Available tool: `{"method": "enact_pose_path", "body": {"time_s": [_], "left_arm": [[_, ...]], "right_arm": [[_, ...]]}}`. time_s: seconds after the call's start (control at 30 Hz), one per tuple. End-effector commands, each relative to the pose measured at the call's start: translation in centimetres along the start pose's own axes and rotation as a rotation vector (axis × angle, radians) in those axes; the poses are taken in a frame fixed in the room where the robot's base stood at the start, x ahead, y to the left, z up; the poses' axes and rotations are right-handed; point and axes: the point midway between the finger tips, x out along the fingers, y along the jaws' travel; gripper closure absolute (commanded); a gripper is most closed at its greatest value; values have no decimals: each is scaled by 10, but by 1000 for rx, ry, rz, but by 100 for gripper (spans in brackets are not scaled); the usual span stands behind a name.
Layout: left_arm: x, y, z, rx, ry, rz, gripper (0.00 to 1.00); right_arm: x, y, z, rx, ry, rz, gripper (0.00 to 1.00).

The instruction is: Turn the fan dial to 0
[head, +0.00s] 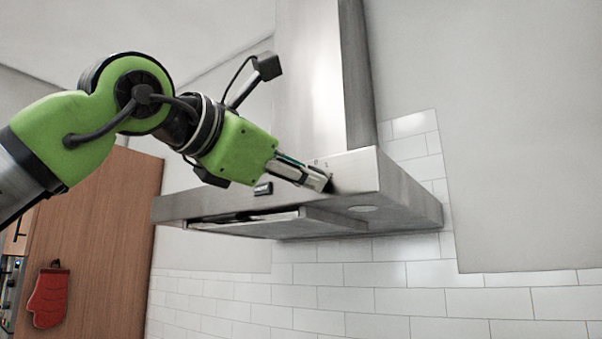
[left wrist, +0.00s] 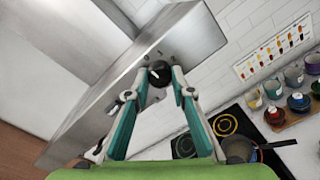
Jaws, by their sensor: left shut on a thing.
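The range hood (head: 230,203) is steel and hangs on a white tiled wall. Its fan dial (left wrist: 158,73) is a round black knob on the hood's front face, clear in the left wrist view. My left gripper (head: 322,183) reaches the right part of that face and hides most of the dial in the head view. In the left wrist view the fingertips of my left gripper (left wrist: 159,75) sit on either side of the dial, shut on it. Small marks show on the face beside the dial. The dial's exact setting is too small to read. My right gripper is not in view.
A black cooktop (left wrist: 185,147) with a pan (left wrist: 238,150) lies below the hood. Several cups and pots stand on a wooden board (left wrist: 292,121) at the right. A red oven mitt (head: 47,298) hangs on a wooden panel (head: 105,225) at the left.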

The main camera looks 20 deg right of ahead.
Motion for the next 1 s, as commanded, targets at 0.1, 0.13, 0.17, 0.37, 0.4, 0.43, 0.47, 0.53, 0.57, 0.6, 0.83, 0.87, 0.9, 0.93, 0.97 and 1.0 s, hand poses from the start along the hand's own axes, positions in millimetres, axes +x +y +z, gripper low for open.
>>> {"method": "enact_pose_path", "body": {"time_s": [0.1, 0.13, 0.17, 0.37, 0.4, 0.43, 0.47, 0.53, 0.57, 0.6, 0.83, 0.87, 0.9, 0.93, 0.97, 1.0], "left_arm": [[1, -1, -1, -2, 2, -2, 99], [1, -1, -1, -2, 2, -2, 73], [1, -1, -1, -2, 2, -2, 65], [0, 0, -1, 0, 2, -1, 61], [0, 0, -1, 0, 2, -1, 61], [0, 0, -1, 0, 1, -1, 61], [0, 0, -1, 0, 1, -1, 61], [-1, 0, 0, 0, 1, -1, 61], [-2, 0, 0, 1, 1, 0, 61], [-5, 1, 0, 1, 0, 0, 61], [-44, 2, -1, 3, 1, 3, 61], [-51, 2, -1, 2, 0, 3, 61], [-60, 1, -1, 2, 0, 2, 61], [-66, 2, -1, 2, 0, 3, 61], [-73, 1, -1, 2, 1, 2, 61], [-81, 2, -1, 2, 1, 3, 61]], "right_arm": [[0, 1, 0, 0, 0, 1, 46], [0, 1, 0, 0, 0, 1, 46], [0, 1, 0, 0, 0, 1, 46], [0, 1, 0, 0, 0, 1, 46], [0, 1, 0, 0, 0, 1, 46], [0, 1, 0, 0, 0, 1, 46], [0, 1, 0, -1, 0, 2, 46], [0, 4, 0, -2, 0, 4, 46], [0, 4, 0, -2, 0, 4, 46], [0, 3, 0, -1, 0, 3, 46], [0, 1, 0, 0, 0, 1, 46], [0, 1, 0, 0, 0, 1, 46], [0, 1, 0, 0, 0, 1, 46], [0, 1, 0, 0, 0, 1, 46], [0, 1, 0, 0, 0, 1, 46], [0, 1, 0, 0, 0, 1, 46]]}}
